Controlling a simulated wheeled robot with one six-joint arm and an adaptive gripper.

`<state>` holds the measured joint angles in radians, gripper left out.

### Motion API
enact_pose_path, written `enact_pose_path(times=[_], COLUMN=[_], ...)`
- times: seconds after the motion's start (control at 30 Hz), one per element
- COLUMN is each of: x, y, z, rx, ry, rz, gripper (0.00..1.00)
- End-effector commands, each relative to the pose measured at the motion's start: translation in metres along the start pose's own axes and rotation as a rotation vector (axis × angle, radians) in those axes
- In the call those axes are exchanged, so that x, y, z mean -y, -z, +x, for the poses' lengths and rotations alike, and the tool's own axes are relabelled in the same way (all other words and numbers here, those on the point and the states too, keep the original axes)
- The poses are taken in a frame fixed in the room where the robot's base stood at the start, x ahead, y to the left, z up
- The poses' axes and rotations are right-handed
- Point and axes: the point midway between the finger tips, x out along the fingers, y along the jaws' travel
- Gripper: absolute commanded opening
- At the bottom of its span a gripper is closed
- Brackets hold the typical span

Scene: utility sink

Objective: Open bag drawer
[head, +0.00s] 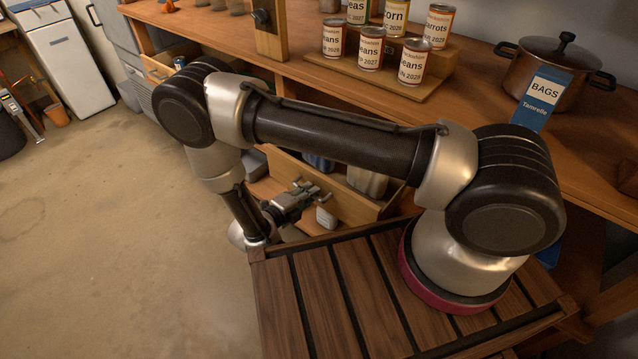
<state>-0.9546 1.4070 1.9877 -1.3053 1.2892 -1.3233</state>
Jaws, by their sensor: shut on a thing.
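An open wooden drawer (349,205), which I take for the bag drawer, sticks out below the counter in the middle of the head view. A blue item (318,161) and a grey metallic item (367,181) show inside it. My gripper (312,191) is at the drawer's front and looks shut on it. Whether the fingers hold a handle or the panel is too small to tell. A small pale piece (326,217) shows at the front, just below the fingers. My arm passes over the drawer and hides part of it.
The wooden counter (470,85) above carries several food cans (411,62) on a stepped stand, a lidded pot (553,75) and a blue box marked BAGS (541,100). Another drawer (160,67) is partly open further left. The floor (110,240) at left is clear.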

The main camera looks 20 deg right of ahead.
Motion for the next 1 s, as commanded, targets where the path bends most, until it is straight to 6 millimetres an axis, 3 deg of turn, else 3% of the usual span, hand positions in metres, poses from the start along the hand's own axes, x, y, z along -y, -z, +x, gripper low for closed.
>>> enact_pose_path(times=[0.6,1.0], x=[-0.025,-0.036], y=[-0.001,-0.001], z=[-0.115,-0.167], rx=[0.004,0.002], ry=[-0.002,-0.003], rz=[0.001,0.0], gripper=[0.0,0.0])
